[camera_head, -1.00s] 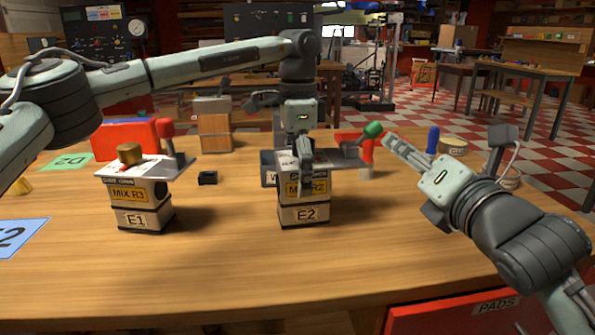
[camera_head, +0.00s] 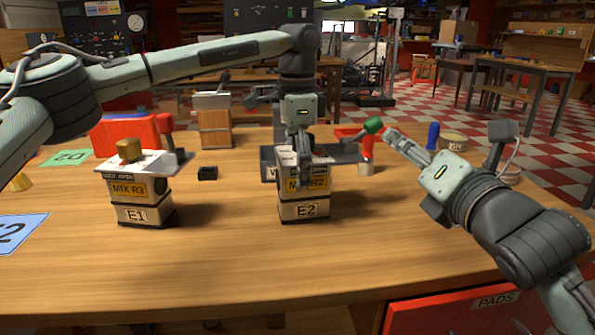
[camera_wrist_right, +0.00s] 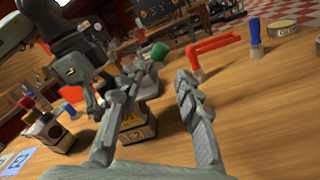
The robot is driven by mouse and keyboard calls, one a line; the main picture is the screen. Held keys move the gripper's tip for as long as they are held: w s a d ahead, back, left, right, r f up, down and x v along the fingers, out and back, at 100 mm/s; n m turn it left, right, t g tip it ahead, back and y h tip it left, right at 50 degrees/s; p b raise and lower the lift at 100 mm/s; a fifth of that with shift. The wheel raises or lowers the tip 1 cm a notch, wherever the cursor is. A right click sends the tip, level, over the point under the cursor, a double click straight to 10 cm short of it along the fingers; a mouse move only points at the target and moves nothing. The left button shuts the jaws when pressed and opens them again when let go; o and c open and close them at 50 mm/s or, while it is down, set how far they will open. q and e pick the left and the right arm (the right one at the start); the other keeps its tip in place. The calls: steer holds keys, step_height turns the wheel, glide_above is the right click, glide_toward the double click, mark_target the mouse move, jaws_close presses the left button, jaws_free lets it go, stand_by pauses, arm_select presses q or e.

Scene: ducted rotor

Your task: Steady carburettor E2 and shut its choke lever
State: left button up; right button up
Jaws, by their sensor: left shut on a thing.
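Carburettor E2 (camera_head: 305,208) stands upright on the wooden table, with a yellow MIX R2 label partly hidden by my left gripper. My left gripper (camera_head: 304,172) reaches down from above and is shut on the body of E2. The choke lever of E2 ends in a green knob (camera_head: 373,125), raised at the right of its top plate. My right gripper (camera_head: 389,136) is beside the knob, to its right. In the right wrist view my right gripper (camera_wrist_right: 157,82) has its fingers apart and empty; the green knob (camera_wrist_right: 160,51) shows beyond the gap between them. Contact with the knob cannot be told.
A red part (camera_head: 350,133), a blue-handled tool (camera_head: 433,136) and a round tin (camera_head: 453,143) are behind. The front of the table is clear.

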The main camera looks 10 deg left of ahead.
stand_by(0.4)
steer(key=shift+o, duration=1.4)
steer(key=shift+w+r, duration=0.2)
steer(key=w+d+r+n+t+y, duration=0.35)
steer(key=w+r+y, duration=0.4)
steer(key=r, duration=0.35)
steer(key=n+g+y, duration=0.4)
steer(key=n+g, duration=0.5)
steer(key=g, duration=0.8)
glide_toward(374, 124)
steer(key=shift+h, duration=0.25)
steer(key=w+a, duration=0.1)
steer(key=a, duration=0.2)
steer(key=w+a, duration=0.1)
steer(key=a, duration=0.2)
steer(key=w+a, duration=0.1)
steer(key=a, duration=0.2)
steer(key=shift+a, duration=0.3)
